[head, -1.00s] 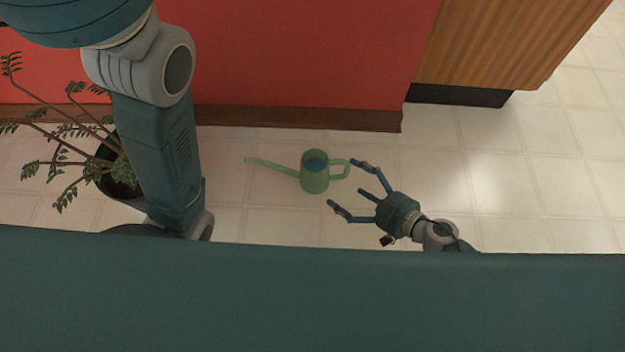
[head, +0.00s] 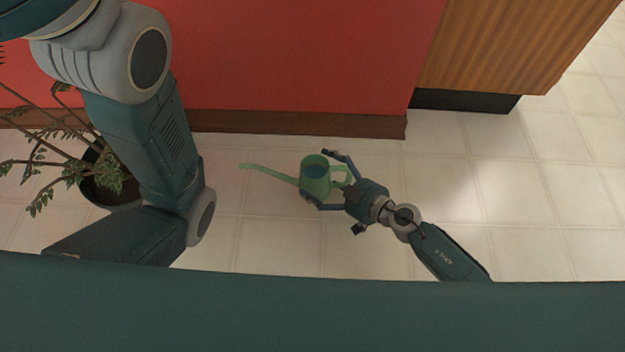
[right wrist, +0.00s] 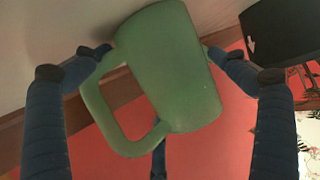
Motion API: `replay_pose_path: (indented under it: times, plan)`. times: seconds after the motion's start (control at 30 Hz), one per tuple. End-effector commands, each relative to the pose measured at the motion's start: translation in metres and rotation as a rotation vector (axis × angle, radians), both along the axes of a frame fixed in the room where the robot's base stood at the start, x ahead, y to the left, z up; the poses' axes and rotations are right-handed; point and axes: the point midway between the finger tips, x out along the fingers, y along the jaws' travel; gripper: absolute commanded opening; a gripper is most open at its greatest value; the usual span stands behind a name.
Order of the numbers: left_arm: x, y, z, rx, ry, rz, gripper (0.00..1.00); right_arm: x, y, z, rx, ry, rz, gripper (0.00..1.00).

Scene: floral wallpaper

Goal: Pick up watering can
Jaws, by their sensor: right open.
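The green watering can (head: 315,184) is on the tiled floor in front of the red wall, with its thin spout pointing left and its handle on the right. My right gripper (head: 322,178) is open, with its fingers on either side of the can's handle and body. In the right wrist view the can (right wrist: 170,65) fills the middle, with its loop handle towards the camera. The fingers of the right gripper (right wrist: 155,75) stand apart to the left and right of it; I cannot tell whether they touch it. My left gripper is not in view.
A potted plant (head: 110,185) stands at the left, partly behind my arm. The red wall (head: 290,60) with a brown baseboard (head: 290,124) runs behind the can. A wooden cabinet (head: 510,45) is at the upper right. The floor (head: 540,200) on the right is clear.

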Motion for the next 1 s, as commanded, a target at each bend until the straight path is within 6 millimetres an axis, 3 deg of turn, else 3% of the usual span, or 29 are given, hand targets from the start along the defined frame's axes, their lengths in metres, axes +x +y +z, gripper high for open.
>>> replay_pose_path:
  times: [0.13, 0.4, 0.77, 1.0]
  plan:
    - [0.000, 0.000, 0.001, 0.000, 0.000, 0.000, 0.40, 0.000, 0.000, 0.001, 0.000, 0.000, 0.000, 0.96]
    - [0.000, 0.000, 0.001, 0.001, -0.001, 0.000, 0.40, 0.000, 0.000, 0.001, 0.000, 0.000, -0.001, 0.43]
    - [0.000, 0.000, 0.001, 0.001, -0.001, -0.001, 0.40, 0.001, 0.000, 0.003, 0.002, -0.002, -0.002, 0.41]
    - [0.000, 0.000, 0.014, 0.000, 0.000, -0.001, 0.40, 0.001, 0.000, 0.016, 0.003, -0.002, -0.001, 0.41]
